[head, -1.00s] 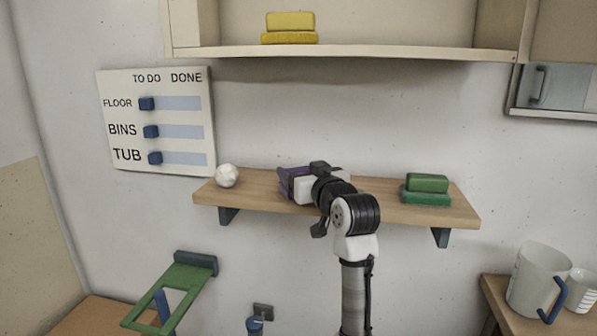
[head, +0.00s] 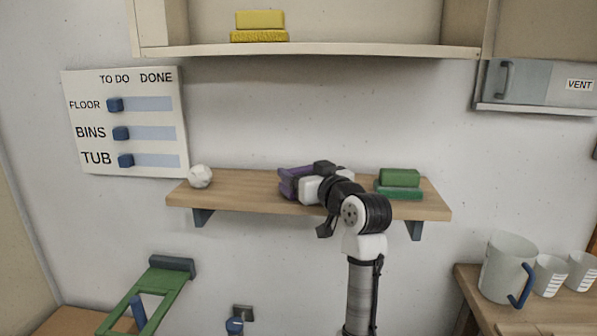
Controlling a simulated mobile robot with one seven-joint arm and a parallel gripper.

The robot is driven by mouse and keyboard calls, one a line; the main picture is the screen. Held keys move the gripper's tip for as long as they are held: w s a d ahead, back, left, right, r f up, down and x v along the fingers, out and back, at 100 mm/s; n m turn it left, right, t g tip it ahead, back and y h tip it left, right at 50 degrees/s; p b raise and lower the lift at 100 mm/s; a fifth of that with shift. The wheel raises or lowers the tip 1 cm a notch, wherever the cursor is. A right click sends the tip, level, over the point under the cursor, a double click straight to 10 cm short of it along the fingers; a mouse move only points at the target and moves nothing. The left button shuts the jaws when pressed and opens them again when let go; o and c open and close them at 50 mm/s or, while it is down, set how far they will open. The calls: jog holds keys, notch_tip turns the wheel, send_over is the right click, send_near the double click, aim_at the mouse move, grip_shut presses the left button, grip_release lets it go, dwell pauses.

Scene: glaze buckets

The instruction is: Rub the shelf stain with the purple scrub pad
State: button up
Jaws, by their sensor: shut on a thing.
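The purple scrub pad (head: 291,182) is on the wooden shelf (head: 237,189), near its middle. My gripper (head: 304,185) is shut on the pad, reaching over the shelf from the front right. The gripper and wrist hide much of the pad's right side. I see no stain on the bare parts of the shelf; the pad and gripper cover the middle. I cannot tell whether the pad presses on the board.
A white faceted ball (head: 200,176) sits at the shelf's left end. A green scrub pad (head: 399,179) lies close right of my wrist. A yellow pad (head: 260,25) is on the upper shelf (head: 330,49). A measuring jug (head: 505,267) and cups stand lower right.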

jog(key=shift+s+d, duration=0.2)
jog(key=shift+d, duration=1)
jog(key=shift+s+d, duration=0.2)
jog(key=shift+d, duration=0.95)
jog(key=shift+s+d, duration=0.2)
jog(key=shift+d, duration=1)
